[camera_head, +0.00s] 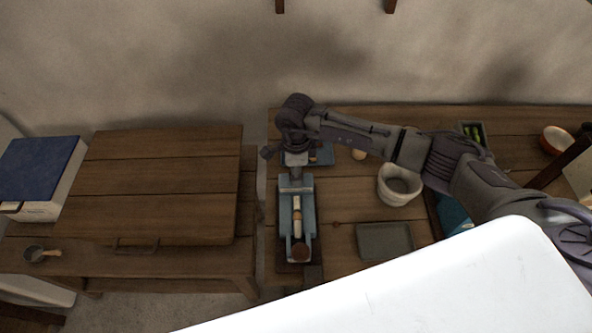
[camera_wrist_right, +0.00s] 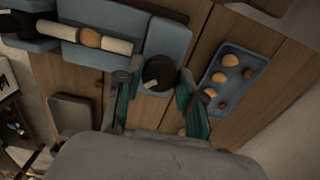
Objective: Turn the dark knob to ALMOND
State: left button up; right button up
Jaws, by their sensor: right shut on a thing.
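The dark round knob (camera_wrist_right: 160,70) has a short pale mark on its face and sits on the end of a blue device (camera_wrist_right: 105,18) in the right wrist view. My right gripper (camera_wrist_right: 158,78) is shut on the knob, one finger on each side. In the head view the blue device (camera_head: 310,205) stands on the right wooden table, and my right gripper (camera_head: 296,160) is at its far end, hiding the knob. I cannot read any ALMOND label or tell the setting the mark points at. My left gripper is not in view.
A blue tray (camera_wrist_right: 214,86) with several tan and brown pieces lies beside the device. A white pot (camera_head: 399,188) and a grey tray (camera_head: 385,241) stand to its right. A wooden board (camera_head: 160,180) is at left. A white surface (camera_head: 430,290) covers the lower right.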

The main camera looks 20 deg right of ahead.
jog(key=shift+c, duration=0.7)
jog(key=m+b, duration=0.2)
jog(key=m, duration=0.1)
jog(key=shift+f+m, duration=0.15)
jog(key=shift+m, duration=0.15)
jog(key=m+b, duration=0.3)
jog(key=m, duration=0.2)
jog(key=m+b, duration=0.1)
jog(key=m, duration=0.4)
jog(key=shift+b, duration=0.4)
jog(key=m+b, duration=0.1)
jog(key=m, duration=0.3)
jog(key=shift+m, duration=0.3)
jog(key=shift+r, duration=0.2)
